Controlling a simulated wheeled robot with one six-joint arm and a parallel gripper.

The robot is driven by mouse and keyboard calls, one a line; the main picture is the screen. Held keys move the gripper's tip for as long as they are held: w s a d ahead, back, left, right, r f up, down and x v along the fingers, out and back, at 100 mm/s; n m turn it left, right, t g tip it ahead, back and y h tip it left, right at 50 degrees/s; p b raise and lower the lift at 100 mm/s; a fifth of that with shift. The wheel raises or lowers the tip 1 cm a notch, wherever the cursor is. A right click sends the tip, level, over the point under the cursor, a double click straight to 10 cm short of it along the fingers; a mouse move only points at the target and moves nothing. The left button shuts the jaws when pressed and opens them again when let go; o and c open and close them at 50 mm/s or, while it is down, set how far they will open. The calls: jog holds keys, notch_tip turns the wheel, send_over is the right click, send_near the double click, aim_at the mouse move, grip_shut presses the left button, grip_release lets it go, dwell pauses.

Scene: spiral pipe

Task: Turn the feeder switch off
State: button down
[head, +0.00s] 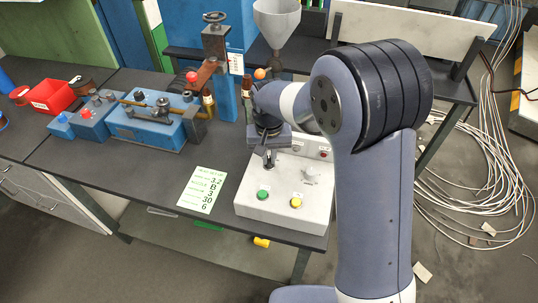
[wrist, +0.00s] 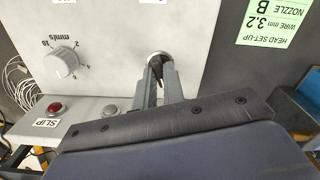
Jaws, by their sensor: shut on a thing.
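The switch (wrist: 157,57) has a round metal base on the sloping face of a pale grey control box (head: 272,210). In the wrist view my gripper (wrist: 158,76) is shut on the switch's lever, and the fingers hide most of it. The label above the switch is cut off by the picture edge, so I cannot read it. In the head view my gripper (head: 268,160) is at the back left part of the box, and my arm covers part of the box.
A speed knob (wrist: 61,63) and a red SLIP lamp (wrist: 54,109) are on the box. A green button (head: 263,195) and a yellow button (head: 296,202) are at its front. A green set-up card (head: 203,189) lies on the bench to the left. A funnel (head: 277,20) stands behind.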

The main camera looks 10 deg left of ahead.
aim_at(269, 159)
jog(key=shift+n, duration=1.7)
jog(key=c, duration=1.5)
grip_release()
notch_tip(269, 159, up, 11)
jog(key=shift+b, duration=0.35)
jog(key=shift+f, duration=0.1)
